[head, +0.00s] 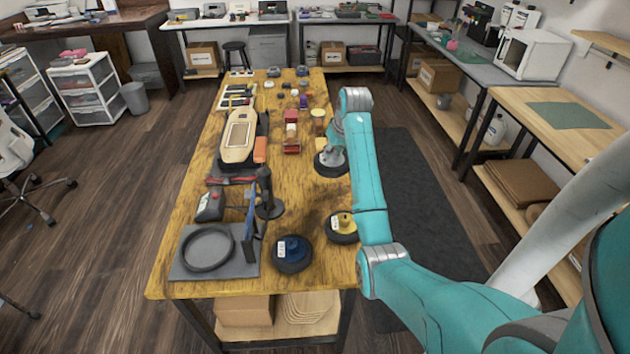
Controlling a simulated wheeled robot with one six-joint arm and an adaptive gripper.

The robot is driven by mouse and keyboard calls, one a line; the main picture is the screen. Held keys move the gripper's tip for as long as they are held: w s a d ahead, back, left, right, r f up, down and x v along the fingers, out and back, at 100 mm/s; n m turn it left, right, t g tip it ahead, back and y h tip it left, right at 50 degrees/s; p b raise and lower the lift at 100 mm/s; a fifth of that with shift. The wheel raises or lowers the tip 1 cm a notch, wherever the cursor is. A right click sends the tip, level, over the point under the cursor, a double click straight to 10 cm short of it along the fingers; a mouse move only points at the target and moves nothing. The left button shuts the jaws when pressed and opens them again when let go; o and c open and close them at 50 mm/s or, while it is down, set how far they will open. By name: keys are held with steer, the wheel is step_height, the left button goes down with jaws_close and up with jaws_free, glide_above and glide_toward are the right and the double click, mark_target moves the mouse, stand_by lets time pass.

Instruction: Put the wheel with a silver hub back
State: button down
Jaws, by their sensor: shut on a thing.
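My gripper (331,160) is shut at the right edge of the wooden table. A dark round wheel (323,170) is at its fingertips, and the fingers cover its middle, so I cannot make out the hub's colour. I cannot tell whether this wheel touches the table. A dark wheel with a blue hub (292,255) and a white tag lies at the table's front. A dark wheel with a yellow hub (342,228) lies to its right, close to my arm.
A grey mat (180,268) with a black ring (207,248) lies at the front left of the table (310,205). A blue upright piece stands beside it. A beige panelled device (240,137) lies farther back. Red blocks (291,149) and small items crowd the middle.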

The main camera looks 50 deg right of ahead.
mark_target(337, 163)
steer(key=shift+w+f, duration=0.15)
steer(key=shift+f, duration=0.2)
step_height(337, 163, down, 9)
steer(key=shift+f, duration=0.1)
stand_by(0.3)
steer(key=c, duration=0.8)
jaws_free()
steer(key=shift+f, duration=0.1)
steer(key=v, duration=1.2)
